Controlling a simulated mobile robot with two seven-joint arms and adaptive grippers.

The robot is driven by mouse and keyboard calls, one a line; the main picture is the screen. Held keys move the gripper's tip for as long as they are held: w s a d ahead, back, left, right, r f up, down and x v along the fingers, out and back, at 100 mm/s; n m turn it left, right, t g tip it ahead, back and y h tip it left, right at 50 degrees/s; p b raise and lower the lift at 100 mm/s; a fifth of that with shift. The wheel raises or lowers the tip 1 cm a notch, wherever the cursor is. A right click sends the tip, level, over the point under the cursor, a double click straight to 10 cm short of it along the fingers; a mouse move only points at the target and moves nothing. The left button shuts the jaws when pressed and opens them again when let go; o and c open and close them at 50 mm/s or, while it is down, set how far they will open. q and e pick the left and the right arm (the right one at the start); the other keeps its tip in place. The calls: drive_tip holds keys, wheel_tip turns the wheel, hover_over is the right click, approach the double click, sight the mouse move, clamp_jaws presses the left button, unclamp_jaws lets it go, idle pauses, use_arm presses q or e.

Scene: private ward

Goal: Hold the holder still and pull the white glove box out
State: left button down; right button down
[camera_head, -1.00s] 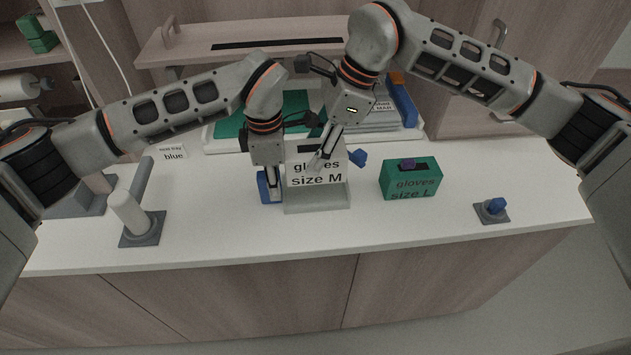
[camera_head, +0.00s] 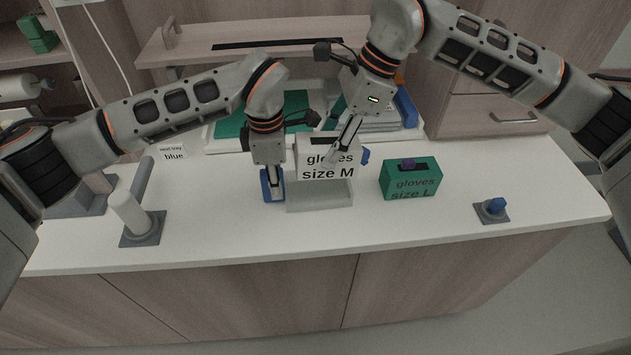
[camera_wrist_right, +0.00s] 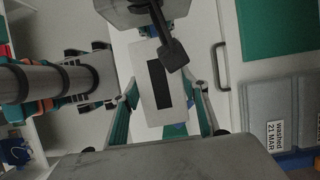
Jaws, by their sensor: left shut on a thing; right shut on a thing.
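The white glove box (camera_head: 326,171), marked "gloves size M", stands in the grey holder (camera_head: 320,196) on the counter and sticks up above its front wall. My right gripper (camera_head: 334,158) is shut on the box from above. In the right wrist view the box (camera_wrist_right: 141,60) shows its dark slot and sits between the fingers of my right gripper (camera_wrist_right: 162,112). My left gripper (camera_head: 274,188) points down and is shut on the blue grip (camera_head: 265,184) at the holder's left side. Another blue grip (camera_head: 366,156) shows partly behind the box at right.
A green box (camera_head: 425,185), marked "gloves size L", stands to the right. A grey base with a blue knob (camera_head: 496,206) is farther right. A white cylinder on a grey base (camera_head: 130,213) stands at left. Trays (camera_head: 215,144) lie behind. The counter front is clear.

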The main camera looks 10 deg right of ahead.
sight(366, 154)
use_arm(q)
drive_tip(key=shift+a+f, duration=0.3)
use_arm(e)
drive_tip(key=d, duration=0.6)
drive_tip(key=d+f, duration=0.1)
drive_tip(key=d, duration=0.2)
drive_tip(key=shift+w+d, duration=0.25)
drive_tip(key=shift+w, duration=0.1)
use_arm(q)
drive_tip(key=shift+d, duration=0.1)
use_arm(e)
drive_tip(key=shift+d, duration=0.1)
use_arm(q)
drive_tip(key=shift+r, duration=0.15)
use_arm(e)
drive_tip(key=shift+s+a+r, duration=0.1)
drive_tip(key=shift+a+r, duration=0.05)
drive_tip(key=shift+a, duration=0.05)
use_arm(q)
drive_tip(key=c, duration=2.4)
unclamp_jaws()
drive_tip(key=shift+o, duration=0.2)
drive_tip(key=shift+d, duration=0.1)
